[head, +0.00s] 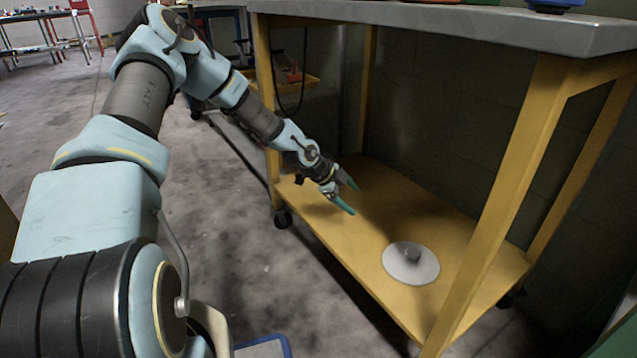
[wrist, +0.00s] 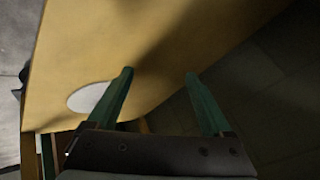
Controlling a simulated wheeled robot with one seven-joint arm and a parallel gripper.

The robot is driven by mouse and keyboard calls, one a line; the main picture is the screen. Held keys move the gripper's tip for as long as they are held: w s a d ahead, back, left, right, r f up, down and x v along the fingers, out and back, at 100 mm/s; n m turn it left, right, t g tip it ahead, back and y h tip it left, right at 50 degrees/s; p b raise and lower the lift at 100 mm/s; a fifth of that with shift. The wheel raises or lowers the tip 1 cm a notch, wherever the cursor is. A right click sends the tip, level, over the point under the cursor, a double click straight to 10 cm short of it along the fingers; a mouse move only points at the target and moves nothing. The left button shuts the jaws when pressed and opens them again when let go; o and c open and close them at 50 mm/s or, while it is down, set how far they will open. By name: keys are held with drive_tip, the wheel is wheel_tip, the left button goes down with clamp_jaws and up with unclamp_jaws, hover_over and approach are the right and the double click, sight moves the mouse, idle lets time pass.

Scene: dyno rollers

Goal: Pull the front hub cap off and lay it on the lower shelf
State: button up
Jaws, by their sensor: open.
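The hub cap (head: 424,266) is a pale grey-white disc with a small raised centre. It lies flat on the yellow lower shelf (head: 385,205) of the workbench, towards the front right end in the head view. In the wrist view the hub cap (wrist: 84,98) shows as a pale oval, partly hidden behind the left finger. My gripper (head: 350,197) is open and empty, with its green fingers over the shelf, left of and apart from the hub cap. The fingers also show spread apart in the wrist view (wrist: 160,75).
The grey worktop (head: 440,20) overhangs the shelf. Yellow legs (head: 500,200) stand at the shelf's corners, one close to the hub cap. The shelf between my gripper and the cap is clear. A wall stands behind. Open floor (head: 235,250) lies in front.

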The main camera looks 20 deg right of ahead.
drive_tip(key=w+a+r+n+t+y, duration=0.1)
drive_tip(key=w+a+r+n+t, duration=0.2)
drive_tip(key=a, duration=0.6)
drive_tip(key=w+a+r+n+t+y, duration=0.1)
drive_tip(key=w+a+r+n, duration=0.1)
drive_tip(key=a+r+n, duration=0.35)
drive_tip(key=s+a+r+n+g+y, duration=0.1)
drive_tip(key=s+a+r+n+y, duration=0.1)
drive_tip(key=s+a+r+n, duration=0.45)
drive_tip(key=s+a+r+n+g+y+p, duration=0.15)
drive_tip(key=s+a+n, duration=0.35)
drive_tip(key=a, duration=0.5)
drive_tip(key=s+a+r+n+y, duration=0.2)
drive_tip(key=s+a+r+n, duration=0.2)
drive_tip(key=s+a, duration=0.4)
wheel_tip(320, 180, up, 38)
drive_tip(key=p, duration=3.7)
drive_tip(key=shift+s+n+p, duration=0.2)
drive_tip(key=shift+n+p, duration=0.15)
drive_tip(key=shift+n, duration=0.05)
drive_tip(key=shift+r+g, duration=0.1)
drive_tip(key=shift+g, duration=0.15)
